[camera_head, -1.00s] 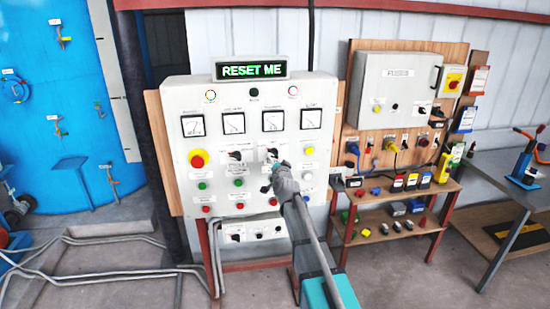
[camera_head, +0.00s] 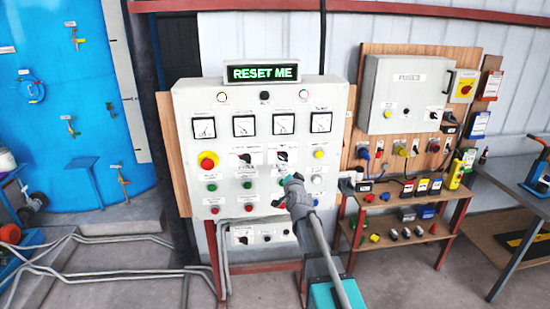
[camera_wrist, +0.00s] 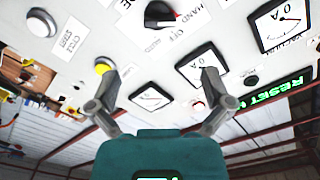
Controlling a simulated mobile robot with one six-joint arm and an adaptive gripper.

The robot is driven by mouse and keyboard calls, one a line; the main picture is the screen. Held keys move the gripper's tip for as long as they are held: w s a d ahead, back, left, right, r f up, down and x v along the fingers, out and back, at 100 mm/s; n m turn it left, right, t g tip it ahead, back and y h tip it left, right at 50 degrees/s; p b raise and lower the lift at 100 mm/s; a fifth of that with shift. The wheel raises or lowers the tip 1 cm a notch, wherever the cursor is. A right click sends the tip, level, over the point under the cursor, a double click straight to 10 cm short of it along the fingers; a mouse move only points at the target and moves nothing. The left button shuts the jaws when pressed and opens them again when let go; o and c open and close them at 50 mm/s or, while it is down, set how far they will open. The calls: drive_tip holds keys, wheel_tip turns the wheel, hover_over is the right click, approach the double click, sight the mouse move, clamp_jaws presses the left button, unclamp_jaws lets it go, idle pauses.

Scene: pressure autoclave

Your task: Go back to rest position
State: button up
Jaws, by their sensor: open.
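My gripper (camera_head: 292,184) is in front of the lower right part of the grey control panel (camera_head: 222,160). In the wrist view its two fingers are spread apart, and the gripper (camera_wrist: 158,76) holds nothing. The panel fills much of the wrist view, upside down, with a black rotary knob (camera_wrist: 160,14), dials and a yellow button (camera_wrist: 104,66) showing. A gap to the panel seems to show, but its size is hard to tell. The sign (camera_head: 262,72) on top of the panel reads "RESET ME" in green.
To the right stand a fuse box (camera_head: 404,95) on a wooden board and a shelf (camera_head: 400,240) with plugs and small blocks. A metal table (camera_head: 510,185) is further right. A blue tank (camera_head: 70,120) is at left, with grey pipes (camera_head: 110,238) along the floor.

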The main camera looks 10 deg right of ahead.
drive_tip(key=s+a+f+n+g+y+b, duration=0.15)
drive_tip(key=s+f+n+g+b, duration=0.4)
drive_tip(key=s+f+g, duration=1.15)
drive_tip(key=s+f+n, duration=0.1)
drive_tip(key=s+f, duration=0.2)
drive_tip(key=s, duration=0.5)
drive_tip(key=s+d+f+n+g+h, duration=0.1)
drive_tip(key=s+f, duration=0.2)
drive_tip(key=s, duration=0.5)
drive_tip(key=shift+s+d+f+p, duration=0.15)
drive_tip(key=shift+s+d+p, duration=0.1)
drive_tip(key=shift+s+p, duration=0.1)
drive_tip(key=shift+h, duration=0.25)
